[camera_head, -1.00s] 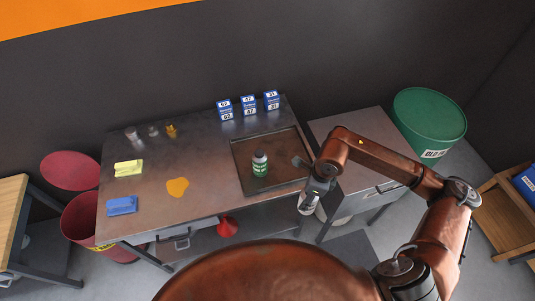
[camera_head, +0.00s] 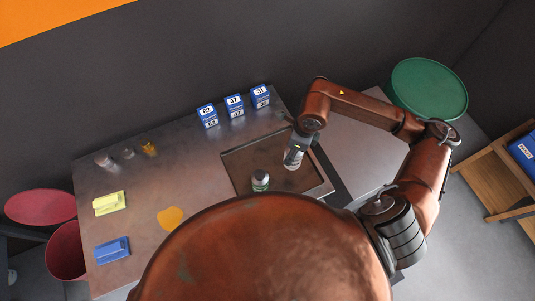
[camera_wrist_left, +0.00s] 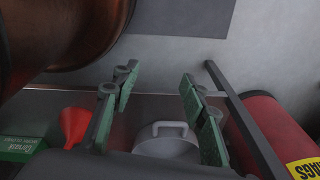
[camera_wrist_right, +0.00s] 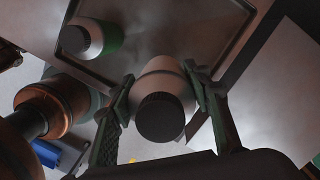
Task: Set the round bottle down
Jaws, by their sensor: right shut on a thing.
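The round bottle (camera_head: 293,158) is pale with a dark cap and looks roughly upright over the dark tray (camera_head: 262,156) on the metal bench. My right gripper (camera_head: 297,147) is shut on it; the right wrist view shows the bottle (camera_wrist_right: 163,70) between both fingers (camera_wrist_right: 157,78), its cap toward the camera. I cannot tell whether its base touches the tray. A second bottle with a green label (camera_head: 260,181) stands in the tray, to the left and apart from it. My left gripper (camera_wrist_left: 158,95) shows only in the left wrist view, open and empty.
Blue numbered boxes (camera_head: 235,105) stand at the bench's back. Small items (camera_head: 128,153), a yellow block (camera_head: 109,203), a blue block (camera_head: 112,250) and an orange patch (camera_head: 170,218) are at the left. A green drum (camera_head: 430,90) stands at the right. The tray's back is clear.

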